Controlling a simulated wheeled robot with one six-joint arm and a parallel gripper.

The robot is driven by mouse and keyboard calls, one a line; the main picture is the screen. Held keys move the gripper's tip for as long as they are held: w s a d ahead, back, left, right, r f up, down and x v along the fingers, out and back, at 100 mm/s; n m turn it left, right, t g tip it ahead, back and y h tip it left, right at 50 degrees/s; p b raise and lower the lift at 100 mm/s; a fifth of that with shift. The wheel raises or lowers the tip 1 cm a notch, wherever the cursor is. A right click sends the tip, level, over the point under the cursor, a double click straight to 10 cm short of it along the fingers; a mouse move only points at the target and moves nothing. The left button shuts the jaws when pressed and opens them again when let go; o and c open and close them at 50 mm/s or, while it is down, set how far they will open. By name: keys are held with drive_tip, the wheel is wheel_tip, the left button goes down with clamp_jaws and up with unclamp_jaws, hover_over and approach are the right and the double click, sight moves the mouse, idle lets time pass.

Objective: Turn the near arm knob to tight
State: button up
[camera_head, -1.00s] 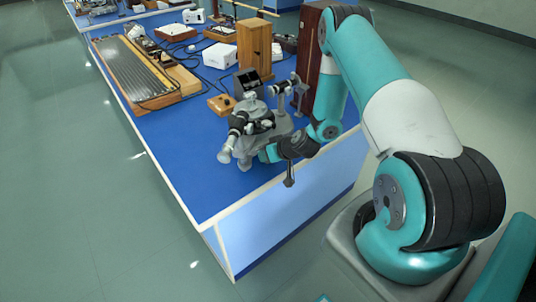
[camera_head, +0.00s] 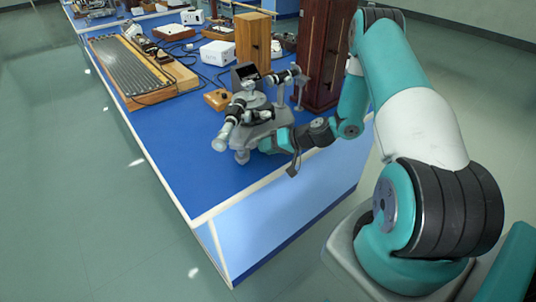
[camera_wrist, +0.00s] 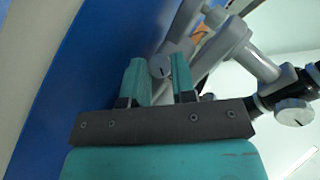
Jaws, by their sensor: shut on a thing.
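The grey spectrometer (camera_head: 270,130) stands near the front edge of the blue bench, with dark and grey tubes pointing outwards. My gripper (camera_wrist: 158,66) reaches its near side from the right. In the wrist view a small round grey knob (camera_wrist: 160,67) with a dark index line sits between my two teal fingers, which are shut on it. The line looks close to upright in that view. In the head view the knob and fingertips are too small or hidden to make out. Another grey knob (camera_wrist: 293,112) with a dark line shows at the right of the wrist view, on a black tube.
A small wooden box (camera_head: 217,99) sits behind the spectrometer. A tall dark wooden cabinet (camera_head: 322,55) stands to its right, near my arm. A lighter wooden box (camera_head: 253,42) and white device (camera_head: 217,53) stand farther back. The bench's front left (camera_head: 190,170) is bare.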

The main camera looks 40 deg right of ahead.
drive_tip(key=shift+d+f+m+y+b, duration=0.15)
drive_tip(key=shift+m+y+b, duration=0.25)
drive_tip(key=shift+y+b, duration=0.25)
drive_tip(key=shift+d+f+m+y+b, duration=0.1)
drive_tip(key=shift+m+y+b, duration=0.35)
drive_tip(key=shift+b, duration=0.35)
drive_tip(key=shift+r+t, duration=0.1)
drive_tip(key=shift+t, duration=0.2)
drive_tip(key=o, duration=0.9)
drive_tip(key=shift+a, duration=0.1)
